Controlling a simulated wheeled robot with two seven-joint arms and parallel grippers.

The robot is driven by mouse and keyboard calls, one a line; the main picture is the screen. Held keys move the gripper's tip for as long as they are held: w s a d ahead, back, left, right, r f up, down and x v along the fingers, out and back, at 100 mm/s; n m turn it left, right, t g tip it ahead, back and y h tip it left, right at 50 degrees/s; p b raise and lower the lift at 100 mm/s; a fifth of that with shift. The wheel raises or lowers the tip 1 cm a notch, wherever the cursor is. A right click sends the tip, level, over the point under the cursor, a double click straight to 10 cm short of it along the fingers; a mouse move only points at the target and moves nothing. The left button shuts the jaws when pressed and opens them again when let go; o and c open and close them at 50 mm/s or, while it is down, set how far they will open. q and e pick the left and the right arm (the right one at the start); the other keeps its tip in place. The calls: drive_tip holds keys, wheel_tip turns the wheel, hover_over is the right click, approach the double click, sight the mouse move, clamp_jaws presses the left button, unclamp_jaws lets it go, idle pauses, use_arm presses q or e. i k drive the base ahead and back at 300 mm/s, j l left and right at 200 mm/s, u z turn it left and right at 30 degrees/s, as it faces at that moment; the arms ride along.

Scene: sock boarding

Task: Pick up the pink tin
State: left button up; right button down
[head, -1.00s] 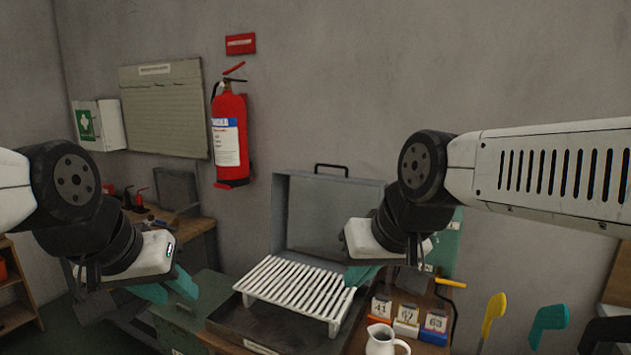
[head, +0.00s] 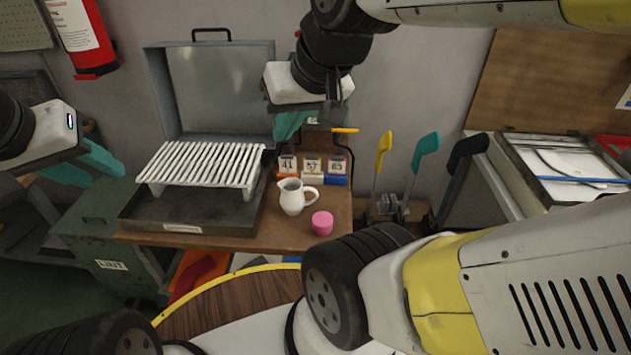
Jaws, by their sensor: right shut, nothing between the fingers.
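The pink tin (head: 322,224) is a small short cylinder standing upright near the front right of the wooden table, just right of and in front of the white jug (head: 292,197). Nothing touches it. My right gripper (head: 290,124) has teal fingers and is shut and empty. In the picture it is above and behind the tin, near the raised lid's right edge, well apart from the tin. My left gripper (head: 98,160) is at the far left, beside the grill and far from the tin. Its teal fingers look apart and hold nothing that I can see.
A white slatted rack (head: 200,165) lies on a dark tray in front of an upright grey lid (head: 220,90). Number cards (head: 312,165) stand behind the jug. The table around the tin's front is clear.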

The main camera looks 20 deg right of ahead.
sight(322, 222)
drive_tip(key=z, duration=1.05)
